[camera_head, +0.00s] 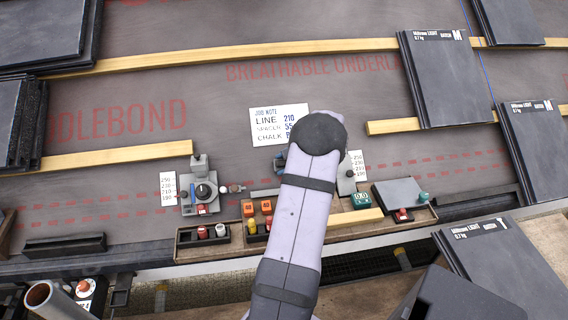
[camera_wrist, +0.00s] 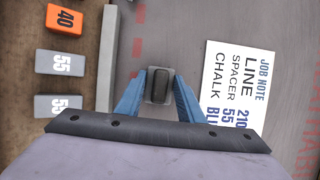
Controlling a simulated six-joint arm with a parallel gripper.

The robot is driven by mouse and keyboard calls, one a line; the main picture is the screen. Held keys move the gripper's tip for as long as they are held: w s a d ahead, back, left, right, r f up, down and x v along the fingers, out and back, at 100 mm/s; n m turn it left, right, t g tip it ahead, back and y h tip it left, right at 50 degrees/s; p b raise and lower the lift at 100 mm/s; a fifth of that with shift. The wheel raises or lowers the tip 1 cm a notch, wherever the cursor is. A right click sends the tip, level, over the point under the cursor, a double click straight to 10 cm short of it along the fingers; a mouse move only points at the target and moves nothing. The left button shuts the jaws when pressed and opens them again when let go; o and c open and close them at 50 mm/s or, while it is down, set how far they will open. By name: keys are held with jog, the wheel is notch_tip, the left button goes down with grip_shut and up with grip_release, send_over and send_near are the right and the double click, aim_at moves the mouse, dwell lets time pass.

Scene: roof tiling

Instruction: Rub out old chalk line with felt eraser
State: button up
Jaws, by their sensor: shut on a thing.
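My gripper (camera_wrist: 158,92) shows in the wrist view with its blue fingers shut on a small dark block, which looks like the felt eraser (camera_wrist: 159,86). It is over the grey underlay, left of the job note. In the head view my arm hides the eraser and most of the gripper; only a bit of blue finger shows. A thin blue line (camera_head: 486,75) runs down the underlay at the upper right, between slate stacks. I cannot tell whether it is the old chalk line. No chalk line shows near the eraser in the wrist view.
The job note (camera_head: 279,124) lies beside my arm. A wooden tray (camera_head: 228,250) along the front edge holds numbered spacer blocks. A chalk-line device (camera_head: 200,193) stands left. Battens (camera_head: 120,155) and slate stacks (camera_head: 448,80) flank the clear underlay.

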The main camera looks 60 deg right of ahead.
notch_tip(320, 180, up, 8)
jog(key=s+a+p, duration=0.2)
jog(key=p, duration=0.3)
jog(key=shift+w, duration=0.1)
dwell(0.5)
